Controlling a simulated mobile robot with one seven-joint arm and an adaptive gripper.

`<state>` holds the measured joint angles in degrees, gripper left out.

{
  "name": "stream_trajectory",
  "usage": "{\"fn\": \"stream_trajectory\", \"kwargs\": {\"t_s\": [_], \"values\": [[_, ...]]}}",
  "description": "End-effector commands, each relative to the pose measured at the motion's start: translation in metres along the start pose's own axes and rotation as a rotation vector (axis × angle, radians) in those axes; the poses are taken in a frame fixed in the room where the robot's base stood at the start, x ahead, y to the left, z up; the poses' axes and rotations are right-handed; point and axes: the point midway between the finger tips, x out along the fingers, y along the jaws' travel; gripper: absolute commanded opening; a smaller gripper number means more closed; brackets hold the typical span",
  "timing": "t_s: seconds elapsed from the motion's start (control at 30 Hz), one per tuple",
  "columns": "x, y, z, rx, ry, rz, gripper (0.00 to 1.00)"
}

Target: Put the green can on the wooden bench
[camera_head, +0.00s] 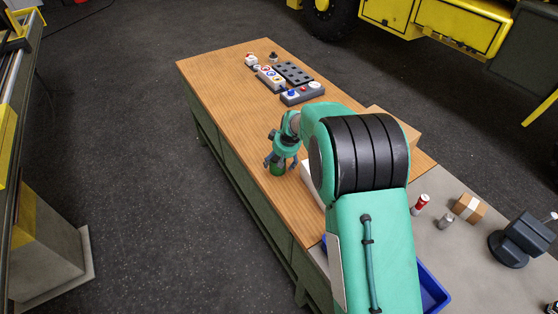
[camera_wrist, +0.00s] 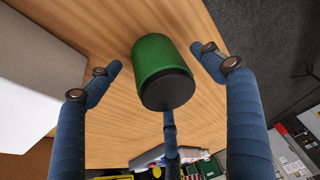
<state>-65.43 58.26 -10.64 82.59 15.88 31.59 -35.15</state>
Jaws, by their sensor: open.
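The green can (camera_wrist: 162,70) stands on the wooden bench (camera_wrist: 120,128) in the wrist view, its dark end facing the camera. My gripper (camera_wrist: 160,62) is open, with its blue fingers spread on either side of the can and one more finger below it in the picture. I see gaps between the side fingers and the can. In the head view the can (camera_head: 278,169) is partly hidden under my gripper (camera_head: 280,160), near the left long edge of the wooden bench (camera_head: 225,85).
A white box (camera_head: 310,181) is close beside my gripper. Button boxes (camera_head: 302,93) and a dark grey block (camera_head: 294,72) lie at the far end of the bench. A blue bin (camera_head: 432,288), red can (camera_head: 420,203) and vise (camera_head: 520,240) are on the grey surface. The bench's middle-left is clear.

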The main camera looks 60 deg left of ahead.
Motion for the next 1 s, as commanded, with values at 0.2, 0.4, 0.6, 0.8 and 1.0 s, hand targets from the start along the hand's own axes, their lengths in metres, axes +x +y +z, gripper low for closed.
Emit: {"fn": "stream_trajectory", "kwargs": {"t_s": [0.2,0.4,0.6,0.8,1.0], "values": [[-0.019,0.001,-0.001,0.000,0.002,0.001,0.80],[-0.043,0.001,-0.001,0.000,0.001,0.001,0.80],[-0.072,0.001,-0.001,0.001,0.002,0.001,0.80],[-0.096,0.001,0.000,0.001,0.001,0.001,0.80],[-0.112,0.000,0.000,0.000,0.000,0.000,0.80]]}}
